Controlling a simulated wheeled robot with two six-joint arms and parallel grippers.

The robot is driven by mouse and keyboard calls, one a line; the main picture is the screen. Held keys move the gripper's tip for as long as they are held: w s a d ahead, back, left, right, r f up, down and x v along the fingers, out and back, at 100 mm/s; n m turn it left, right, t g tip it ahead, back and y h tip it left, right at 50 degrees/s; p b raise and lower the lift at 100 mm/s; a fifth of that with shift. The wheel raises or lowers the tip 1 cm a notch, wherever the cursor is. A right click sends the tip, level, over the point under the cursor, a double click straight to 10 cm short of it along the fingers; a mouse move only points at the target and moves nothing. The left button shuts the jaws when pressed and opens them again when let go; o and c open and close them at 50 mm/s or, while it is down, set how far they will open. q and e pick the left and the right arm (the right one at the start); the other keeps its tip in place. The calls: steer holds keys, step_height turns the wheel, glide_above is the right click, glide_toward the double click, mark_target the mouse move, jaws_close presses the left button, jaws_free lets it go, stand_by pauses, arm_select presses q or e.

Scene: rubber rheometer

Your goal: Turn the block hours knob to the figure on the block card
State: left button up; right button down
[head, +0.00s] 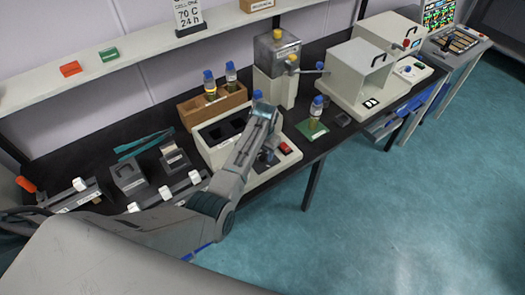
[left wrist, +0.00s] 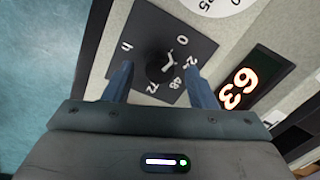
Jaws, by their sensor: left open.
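The block hours knob (left wrist: 158,67) is a black knob on a square black dial (left wrist: 140,28) marked 0, 24, 48, 72 and h. A white line on the knob slants towards the 0 and 24 side; its exact figure is hard to tell. My left gripper (left wrist: 158,74) is open, one finger on either side of the knob. I cannot tell whether they touch it. In the head view my left gripper (head: 267,155) is over the front panel of the pale block heater (head: 212,152), hiding the knob. The card (head: 188,16) on the shelf reads 70 C and 24 h. My right gripper is out of view.
A lit display (left wrist: 242,90) showing 63 and a white round dial (left wrist: 215,3) flank the knob. A red switch (head: 286,148) is right of the gripper. A bottle on a green mat (head: 312,131) and a wooden bottle rack (head: 190,111) stand nearby.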

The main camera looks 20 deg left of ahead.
arm_select(q)
steer(key=shift+s+f, duration=0.15)
steer(key=shift+f, duration=0.1)
steer(key=shift+c, duration=0.2)
steer(key=c, duration=0.9)
steer(key=shift+m+p, duration=0.65)
steer(key=shift+m, duration=0.65)
steer(key=m, duration=0.5)
steer(key=shift+m, duration=1.1)
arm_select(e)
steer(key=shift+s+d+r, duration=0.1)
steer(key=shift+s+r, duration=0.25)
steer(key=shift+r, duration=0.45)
arm_select(q)
steer(key=shift+t, duration=0.3)
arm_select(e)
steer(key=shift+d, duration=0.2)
